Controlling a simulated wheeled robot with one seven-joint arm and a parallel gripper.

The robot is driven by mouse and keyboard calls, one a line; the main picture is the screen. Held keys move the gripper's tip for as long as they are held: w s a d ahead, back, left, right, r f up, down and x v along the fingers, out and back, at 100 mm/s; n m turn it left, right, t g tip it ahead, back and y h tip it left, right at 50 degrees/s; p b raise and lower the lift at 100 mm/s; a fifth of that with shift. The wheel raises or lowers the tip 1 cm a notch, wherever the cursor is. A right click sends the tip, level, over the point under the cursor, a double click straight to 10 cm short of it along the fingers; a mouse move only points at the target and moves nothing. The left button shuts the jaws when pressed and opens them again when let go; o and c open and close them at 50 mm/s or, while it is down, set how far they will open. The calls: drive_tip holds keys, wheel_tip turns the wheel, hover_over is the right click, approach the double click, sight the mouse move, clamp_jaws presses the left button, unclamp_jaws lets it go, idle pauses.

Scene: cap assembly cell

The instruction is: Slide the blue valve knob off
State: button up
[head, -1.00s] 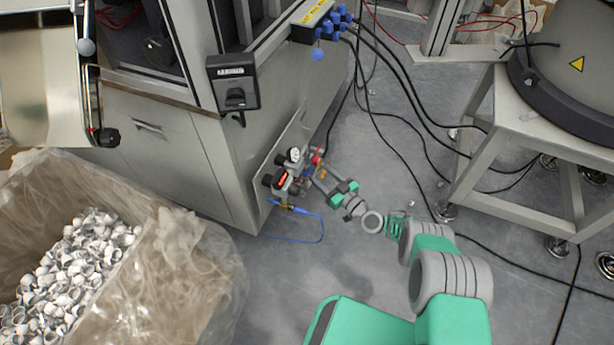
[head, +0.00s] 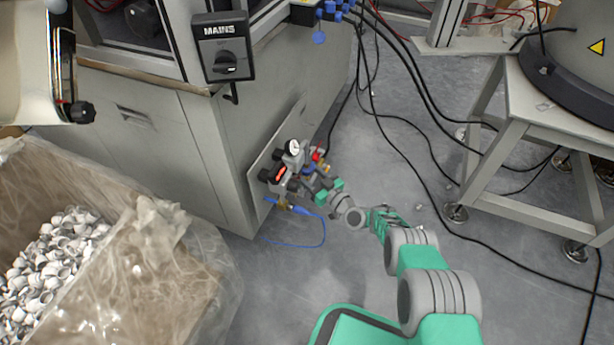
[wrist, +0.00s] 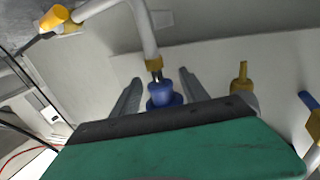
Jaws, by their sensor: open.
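The blue valve knob (wrist: 163,95) shows in the wrist view, in line with a grey pipe and a brass fitting (wrist: 153,64). My gripper (wrist: 160,86) is open, with one finger on each side of the knob. A gap shows between each finger and the knob, and its near end is partly hidden by my gripper body. In the head view my gripper (head: 318,184) is at the valve assembly (head: 284,172) low on the cabinet side; the knob is hard to make out there.
Another brass fitting (wrist: 243,75) stands right of the fingers, and a yellow-ended fitting (wrist: 55,17) is at upper left. A blue hose (head: 318,232) hangs below the assembly. A lined bin of white caps (head: 50,262) stands left; a metal stand (head: 490,165) stands right.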

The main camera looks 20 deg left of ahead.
drive_tip(key=shift+w+a, duration=0.1)
drive_tip(key=shift+a, duration=0.05)
clamp_jaws()
idle(0.5)
idle(0.9)
